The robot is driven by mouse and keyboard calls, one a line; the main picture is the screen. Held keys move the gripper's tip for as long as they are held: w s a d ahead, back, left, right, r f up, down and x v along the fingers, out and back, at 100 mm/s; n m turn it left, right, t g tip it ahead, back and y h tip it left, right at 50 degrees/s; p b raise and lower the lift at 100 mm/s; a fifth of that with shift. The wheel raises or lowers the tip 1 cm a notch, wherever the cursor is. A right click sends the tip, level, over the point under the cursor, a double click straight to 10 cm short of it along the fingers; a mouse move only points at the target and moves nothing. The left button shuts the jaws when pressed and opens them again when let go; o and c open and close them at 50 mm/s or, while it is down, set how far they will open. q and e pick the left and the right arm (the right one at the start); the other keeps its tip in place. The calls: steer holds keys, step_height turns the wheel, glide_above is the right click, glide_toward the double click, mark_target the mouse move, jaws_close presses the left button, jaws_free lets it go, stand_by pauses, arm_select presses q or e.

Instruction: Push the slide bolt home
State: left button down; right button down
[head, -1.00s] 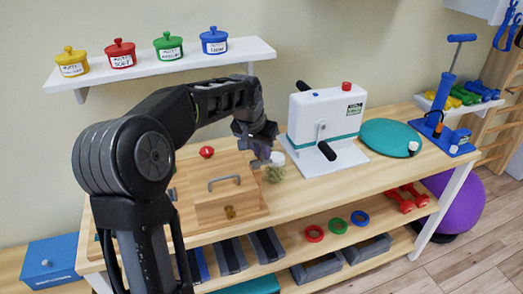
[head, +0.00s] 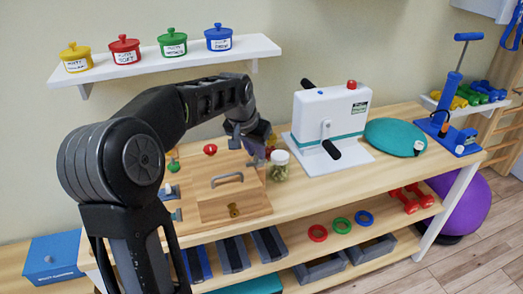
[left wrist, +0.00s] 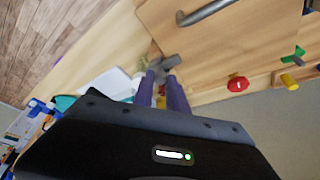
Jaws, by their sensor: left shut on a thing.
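A wooden board with a lid (head: 250,200) lies on the bench, with a grey handle (head: 228,177) and a brass lock plate (head: 234,210). My left gripper (head: 257,154) is at the board's back right corner. In the left wrist view its two purple fingers (left wrist: 165,76) are shut on a small grey piece, seemingly the slide bolt (left wrist: 172,61), beside the wood. The rest of the bolt is hidden by the fingers, so I cannot tell how far in it sits. My right gripper is not in view.
A lidded jar (head: 279,168) stands close to the right of my left gripper. A red knob (head: 210,149) is on the board to its left. A white crank machine (head: 328,120) and a teal disc (head: 393,138) stand further right. A shelf with pots (head: 160,58) hangs behind.

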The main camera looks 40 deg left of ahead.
arm_select(q)
steer(key=c, duration=1.3)
jaws_free()
steer(key=shift+s+a, duration=0.2)
steer(key=shift+c, duration=0.2)
steer(key=v, duration=0.7)
steer(key=shift+r, duration=0.4)
steer(key=shift+s, duration=0.1)
